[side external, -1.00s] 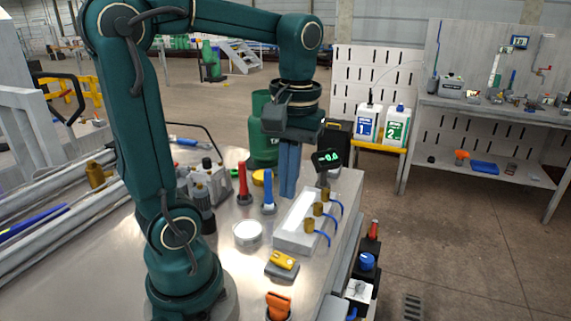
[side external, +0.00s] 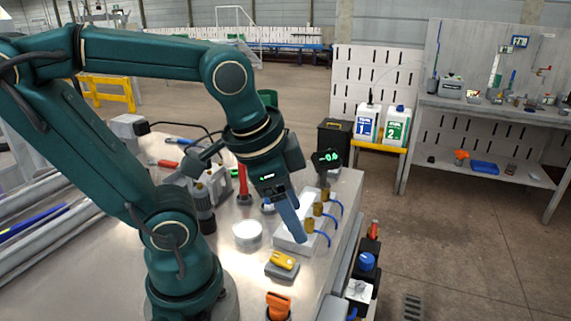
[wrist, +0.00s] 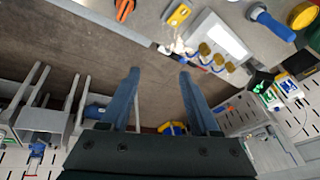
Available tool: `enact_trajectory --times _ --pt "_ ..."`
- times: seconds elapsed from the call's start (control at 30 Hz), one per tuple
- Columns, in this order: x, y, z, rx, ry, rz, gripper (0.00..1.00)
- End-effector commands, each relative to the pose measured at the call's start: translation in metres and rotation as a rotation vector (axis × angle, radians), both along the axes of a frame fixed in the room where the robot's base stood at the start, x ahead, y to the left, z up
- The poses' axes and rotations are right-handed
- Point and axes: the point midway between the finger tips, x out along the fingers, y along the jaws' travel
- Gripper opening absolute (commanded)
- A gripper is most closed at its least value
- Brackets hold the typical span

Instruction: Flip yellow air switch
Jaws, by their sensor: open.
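The yellow air switch (side external: 284,261) sits on a small grey base on the metal table, in front of the white-topped block with brass fittings. It also shows at the top of the wrist view (wrist: 179,15). My gripper (side external: 300,239) is tilted with its blue fingers pointing down and to the right, in front of the block and above and a little right of the switch in the side view. In the wrist view, the two fingers of my gripper (wrist: 158,73) stand apart with nothing between them. The switch is clear of the fingers.
The block's brass fittings with blue hoses (side external: 319,209) stand close beside the fingers. An orange switch (side external: 278,304) is nearer the table's front edge. A white round disc (side external: 247,234) lies left of the block.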

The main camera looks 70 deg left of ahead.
Motion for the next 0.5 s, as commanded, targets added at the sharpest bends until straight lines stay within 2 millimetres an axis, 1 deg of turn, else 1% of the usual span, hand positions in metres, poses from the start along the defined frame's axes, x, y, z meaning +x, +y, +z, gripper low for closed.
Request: enact_trajectory --times 0.17,0.27,0.5 --pt "0.012 0.013 -0.013 0.113 0.189 -0.153 0.62" --pt "0.019 0.021 -0.024 0.164 0.308 -0.240 0.62" --pt "0.031 0.036 -0.059 0.231 0.572 -0.399 0.62"
